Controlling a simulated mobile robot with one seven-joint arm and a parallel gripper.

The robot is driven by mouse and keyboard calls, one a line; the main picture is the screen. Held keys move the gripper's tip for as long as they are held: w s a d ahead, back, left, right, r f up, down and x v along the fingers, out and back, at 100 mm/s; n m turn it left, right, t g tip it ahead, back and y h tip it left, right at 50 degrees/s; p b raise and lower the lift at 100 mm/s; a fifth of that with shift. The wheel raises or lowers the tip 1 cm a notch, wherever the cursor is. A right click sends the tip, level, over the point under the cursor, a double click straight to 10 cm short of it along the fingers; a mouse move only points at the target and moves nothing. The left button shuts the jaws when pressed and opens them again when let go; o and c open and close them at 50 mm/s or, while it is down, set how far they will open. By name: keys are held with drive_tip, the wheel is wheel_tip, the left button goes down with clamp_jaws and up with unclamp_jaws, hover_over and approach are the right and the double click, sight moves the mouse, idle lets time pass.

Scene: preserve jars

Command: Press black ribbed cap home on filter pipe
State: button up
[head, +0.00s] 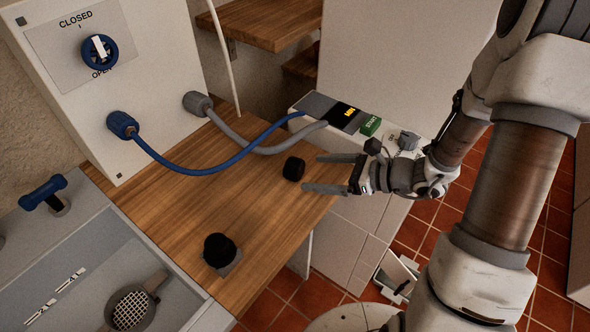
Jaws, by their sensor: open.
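A black cap-like piece (294,168) lies on the wooden counter, apparently on its side. My gripper (311,173) is open just to its right, with its two fingers apart and pointing left at it. The fingertips are close to the piece; whether they touch it is unclear. A second black rounded piece (220,249) sits upright on a small grey square base (231,265) near the counter's front edge. Ribs are too small to make out on either piece. I cannot clearly identify the filter pipe; any pipe under the second piece is hidden.
A blue hose (190,171) and a grey hose (262,150) run from the white panel (125,75) to a white unit with a lit display (346,112). A grey sink unit with a strainer (132,306) is at lower left. The wooden counter (265,215) is clear between the two black pieces.

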sight(295, 162)
drive_tip(key=x, duration=0.6)
drive_tip(key=shift+a+r+b, duration=0.15)
drive_tip(key=shift+a+b, duration=0.15)
drive_tip(key=shift+a, duration=0.1)
drive_tip(key=c, duration=1.6)
drive_tip(key=shift+o, duration=0.2)
drive_tip(key=shift+r+p, duration=0.65)
drive_tip(key=shift+r, duration=1.7)
drive_tip(key=d+r+p, duration=0.1)
drive_tip(key=d+r, duration=0.5)
drive_tip(key=d, duration=0.5)
drive_tip(key=shift+d+r+p, duration=0.2)
drive_tip(key=shift+d+p, duration=0.2)
